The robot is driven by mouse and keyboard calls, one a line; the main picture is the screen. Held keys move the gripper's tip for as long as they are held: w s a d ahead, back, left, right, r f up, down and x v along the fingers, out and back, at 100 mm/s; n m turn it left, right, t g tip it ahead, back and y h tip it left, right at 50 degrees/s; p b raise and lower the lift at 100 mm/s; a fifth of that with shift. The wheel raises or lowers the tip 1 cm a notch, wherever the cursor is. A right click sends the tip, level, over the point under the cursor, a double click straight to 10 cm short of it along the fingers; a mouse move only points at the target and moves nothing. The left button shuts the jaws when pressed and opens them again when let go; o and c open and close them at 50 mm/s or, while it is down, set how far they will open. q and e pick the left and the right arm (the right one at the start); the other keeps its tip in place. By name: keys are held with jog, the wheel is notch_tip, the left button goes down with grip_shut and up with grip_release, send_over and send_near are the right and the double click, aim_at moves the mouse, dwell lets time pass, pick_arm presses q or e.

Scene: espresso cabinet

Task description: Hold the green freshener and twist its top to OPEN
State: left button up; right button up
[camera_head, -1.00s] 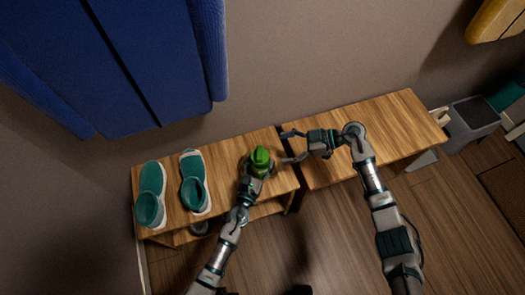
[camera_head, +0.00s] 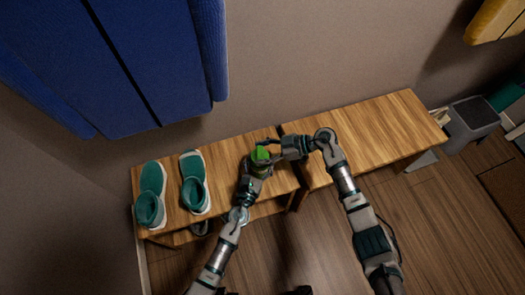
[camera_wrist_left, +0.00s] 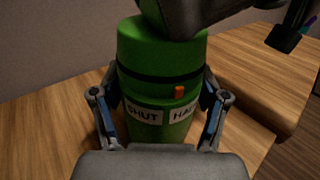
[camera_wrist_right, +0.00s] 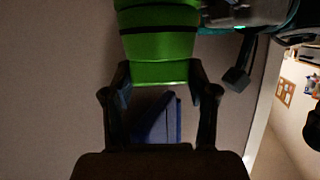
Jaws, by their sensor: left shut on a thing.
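The green freshener (camera_head: 261,157) is upright over the left bench, with my left gripper (camera_head: 256,166) shut around its lower body. In the left wrist view the freshener (camera_wrist_left: 160,65) shows a dark band, an orange mark and white labels, one reading SHUT and one partly covered. The orange mark sits above and between the labels. My right gripper (camera_head: 268,151) is at the freshener's top, its dark body covering part of it. In the right wrist view its fingers (camera_wrist_right: 158,78) stand apart on both sides of the narrower green top; firm contact is not clear.
A pair of teal shoes (camera_head: 194,182) (camera_head: 151,195) stands on the left bench (camera_head: 222,168). The right bench (camera_head: 385,128) is bare. A blue garment (camera_head: 130,60) hangs on the wall above. A grey bin (camera_head: 475,115) stands at the right.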

jog(key=shift+c, duration=0.8)
jog(key=shift+w+n+g, duration=0.15)
jog(key=shift+n+g, duration=0.55)
jog(key=shift+g, duration=0.1)
jog(key=shift+d+f, duration=0.1)
jog(key=o, duration=1.2)
jog(key=shift+c, duration=0.2)
jog(key=v, duration=1.2)
jog(key=shift+w, duration=0.15)
jog(key=shift+c, duration=0.2)
